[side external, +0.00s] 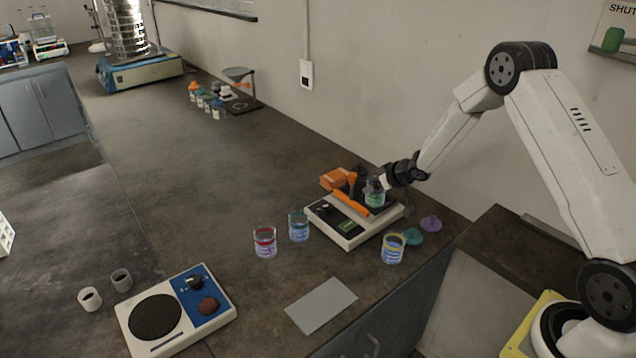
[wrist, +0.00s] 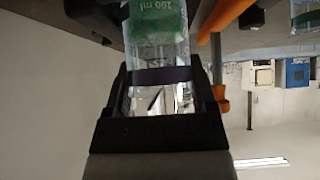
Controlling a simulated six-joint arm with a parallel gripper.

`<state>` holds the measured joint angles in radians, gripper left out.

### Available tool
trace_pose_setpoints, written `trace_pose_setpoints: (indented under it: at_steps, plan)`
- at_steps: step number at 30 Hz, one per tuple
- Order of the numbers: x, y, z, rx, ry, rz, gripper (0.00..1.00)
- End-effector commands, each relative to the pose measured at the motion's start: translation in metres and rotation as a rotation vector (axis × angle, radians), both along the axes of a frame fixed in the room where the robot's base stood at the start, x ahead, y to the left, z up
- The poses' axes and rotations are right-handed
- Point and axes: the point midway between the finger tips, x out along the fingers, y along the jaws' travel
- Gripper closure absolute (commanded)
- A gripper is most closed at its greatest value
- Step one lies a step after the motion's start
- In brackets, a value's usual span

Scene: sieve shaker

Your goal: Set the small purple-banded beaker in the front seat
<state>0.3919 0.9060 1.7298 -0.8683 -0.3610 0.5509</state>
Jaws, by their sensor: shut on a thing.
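My gripper (side external: 381,184) is shut on a small clear beaker (side external: 374,197) with green contents. In the wrist view the beaker (wrist: 158,50) shows a purple band between my fingers (wrist: 160,85) and "100 ml" lettering. In the side view it is over the right rear part of a white device (side external: 340,234) with a black top and orange arms (side external: 349,203). I cannot tell whether the beaker touches the device. No part is clearly recognisable as the front seat.
Beakers with a red band (side external: 265,243), a blue band (side external: 299,227) and a yellow band (side external: 392,249) stand around the device. A grey plate (side external: 321,304) and a blue-panelled hotplate (side external: 180,315) are in front.

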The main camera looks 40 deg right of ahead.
Motion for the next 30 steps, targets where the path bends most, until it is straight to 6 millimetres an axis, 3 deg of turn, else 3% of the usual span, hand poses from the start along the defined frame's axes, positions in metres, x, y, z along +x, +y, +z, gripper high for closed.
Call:
trace_pose_setpoints:
  at_steps: [1,3,17,30]
  plan:
    - [0.0,0.0,0.0,0.0,0.0,0.0,0.18]
    - [0.0,0.0,0.0,0.0,0.0,0.0,0.0]
    - [-0.002,0.0,0.006,-0.001,-0.001,0.001,0.0]
    - [-0.031,-0.001,0.036,-0.001,-0.002,-0.001,0.0]
